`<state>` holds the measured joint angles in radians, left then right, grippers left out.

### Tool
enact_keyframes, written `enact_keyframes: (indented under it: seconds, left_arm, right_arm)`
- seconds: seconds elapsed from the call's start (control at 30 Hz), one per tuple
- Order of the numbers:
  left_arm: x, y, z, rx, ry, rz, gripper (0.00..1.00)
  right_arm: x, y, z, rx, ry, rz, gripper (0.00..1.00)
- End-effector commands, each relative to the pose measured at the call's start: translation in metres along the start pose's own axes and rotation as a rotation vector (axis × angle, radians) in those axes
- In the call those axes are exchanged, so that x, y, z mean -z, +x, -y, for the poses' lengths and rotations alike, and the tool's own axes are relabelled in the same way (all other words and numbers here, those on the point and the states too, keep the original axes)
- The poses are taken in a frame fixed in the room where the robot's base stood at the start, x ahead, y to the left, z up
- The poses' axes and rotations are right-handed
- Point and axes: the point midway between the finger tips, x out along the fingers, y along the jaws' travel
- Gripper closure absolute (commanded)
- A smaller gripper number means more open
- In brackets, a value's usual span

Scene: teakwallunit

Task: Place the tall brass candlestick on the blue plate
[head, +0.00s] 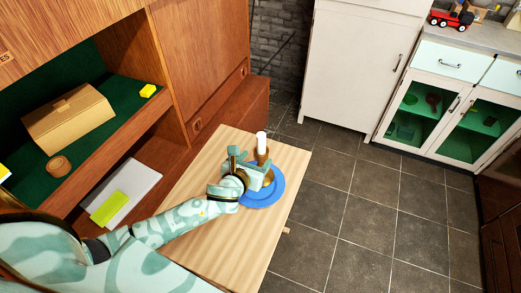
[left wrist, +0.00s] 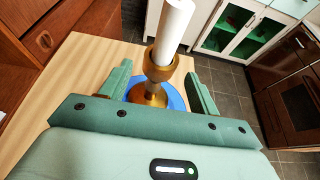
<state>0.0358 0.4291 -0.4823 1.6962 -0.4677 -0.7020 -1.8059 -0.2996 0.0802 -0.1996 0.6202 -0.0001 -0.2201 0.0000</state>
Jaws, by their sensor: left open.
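The tall brass candlestick (left wrist: 157,66) holds a white candle and stands upright between the fingers of my left gripper (left wrist: 158,72) in the left wrist view. The fingers are open, with a gap on each side of the stem. Its round base appears to be on the blue plate (left wrist: 176,101). In the head view the candlestick (head: 262,156) rises behind my left gripper (head: 257,176), over the blue plate (head: 271,194). The gripper hides part of the plate and the candlestick's lower part. My right gripper is not in view.
The plate is on a light wooden table (head: 225,235). A wooden wall unit (head: 197,45) stands at the left, with a cardboard box (head: 68,118) and a small brown bowl (head: 59,167) on its green shelf. White cabinets (head: 350,65) stand beyond. Tiled floor is clear at the right.

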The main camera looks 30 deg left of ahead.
Motion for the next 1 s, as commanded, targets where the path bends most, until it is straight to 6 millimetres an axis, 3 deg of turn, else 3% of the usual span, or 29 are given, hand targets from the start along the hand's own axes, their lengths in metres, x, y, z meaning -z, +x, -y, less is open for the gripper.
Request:
enact_keyframes:
  seconds: [0.1,0.3,1.0]
  left_arm:
    - [-0.003,-0.026,0.000,0.001,0.000,0.000,0.39]
    - [0.000,-0.048,0.000,0.000,0.000,0.000,0.39]
    - [0.001,-0.050,0.000,0.000,0.000,-0.001,0.39]
  right_arm:
    - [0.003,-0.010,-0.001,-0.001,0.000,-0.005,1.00]
    - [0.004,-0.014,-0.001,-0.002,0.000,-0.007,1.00]
    - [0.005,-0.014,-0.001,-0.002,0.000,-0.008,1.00]
